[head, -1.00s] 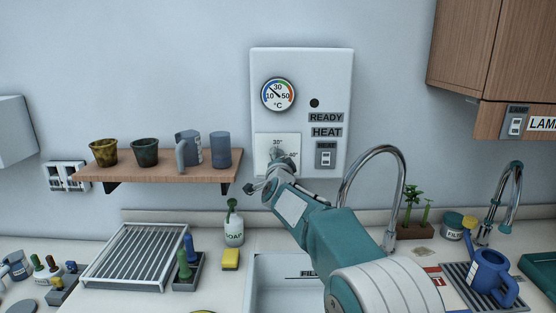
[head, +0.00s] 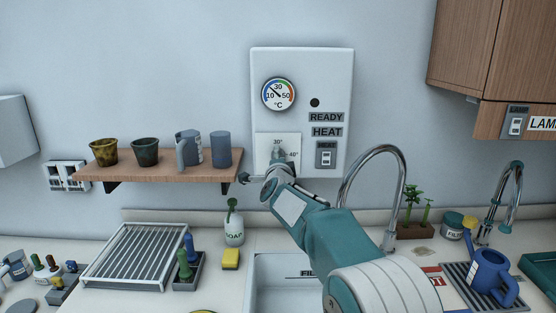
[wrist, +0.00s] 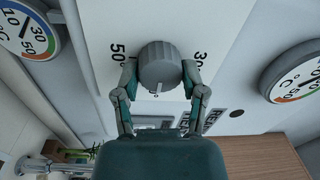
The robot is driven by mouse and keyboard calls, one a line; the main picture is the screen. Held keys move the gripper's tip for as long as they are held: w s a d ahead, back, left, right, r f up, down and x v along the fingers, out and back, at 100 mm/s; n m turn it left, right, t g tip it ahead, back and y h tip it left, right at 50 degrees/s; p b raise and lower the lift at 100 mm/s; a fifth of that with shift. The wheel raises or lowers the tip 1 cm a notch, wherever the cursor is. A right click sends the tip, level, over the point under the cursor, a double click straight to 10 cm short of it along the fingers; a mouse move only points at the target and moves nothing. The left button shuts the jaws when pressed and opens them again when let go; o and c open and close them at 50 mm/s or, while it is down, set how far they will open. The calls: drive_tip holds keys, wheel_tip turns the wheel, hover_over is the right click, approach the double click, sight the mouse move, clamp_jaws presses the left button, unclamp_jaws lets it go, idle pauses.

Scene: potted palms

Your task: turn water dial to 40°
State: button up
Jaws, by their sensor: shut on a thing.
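The water dial is a grey ribbed knob (wrist: 160,66) on a white plate (head: 264,146) of the wall panel. My gripper (wrist: 160,84) is shut on it, one finger on each side in the wrist view. There, "50" is left of the knob and "30" right. A short pale mark shows at the knob's lower edge, roughly midway between them. The "40" label is not visible there. In the head view, "30°" is above the dial and "40°" to its right; my gripper (head: 274,172) partly covers the dial, so its pointer is unclear.
A round thermometer (head: 278,94) and a heat switch (head: 326,155) are on the same panel. A shelf (head: 160,168) with pots and mugs is left of my gripper. A tall faucet (head: 378,165) stands close on the right, above the sink (head: 262,285).

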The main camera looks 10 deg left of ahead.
drive_tip(key=shift+f, duration=0.3)
drive_tip(key=o, duration=1.1)
drive_tip(key=shift+w, duration=0.1)
drive_tip(key=shift+o, duration=0.2)
drive_tip(key=shift+r, duration=0.15)
drive_tip(key=v, duration=1.2)
drive_tip(key=shift+a, duration=0.1)
